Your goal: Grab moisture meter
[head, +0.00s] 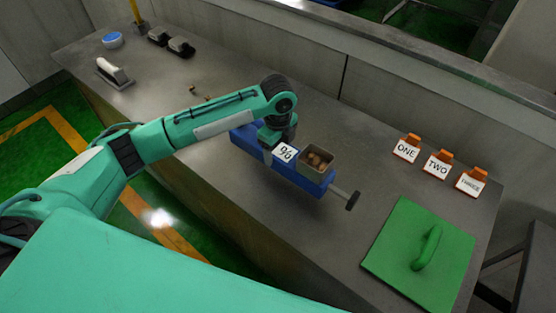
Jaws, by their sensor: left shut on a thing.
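The moisture meter (325,181) appears to be the long blue box in the middle of the counter. It has a white "%" label, an open square cup of brown pieces on top, and a rod with a dark end at its right. My left gripper (276,143) comes down on the box just left of the "%" label and is shut on it. The fingertips are mostly hidden by the wrist and the box. I cannot tell whether the box is clear of the counter. My right gripper is not in view.
The grey counter (240,65) has free room behind the box. Orange stands labelled ONE (406,149), TWO (437,164) and THREE (471,182) stand at right. A green panel with a handle (405,250) lies front right. Small items, including a blue-topped round one (112,40), sit far left.

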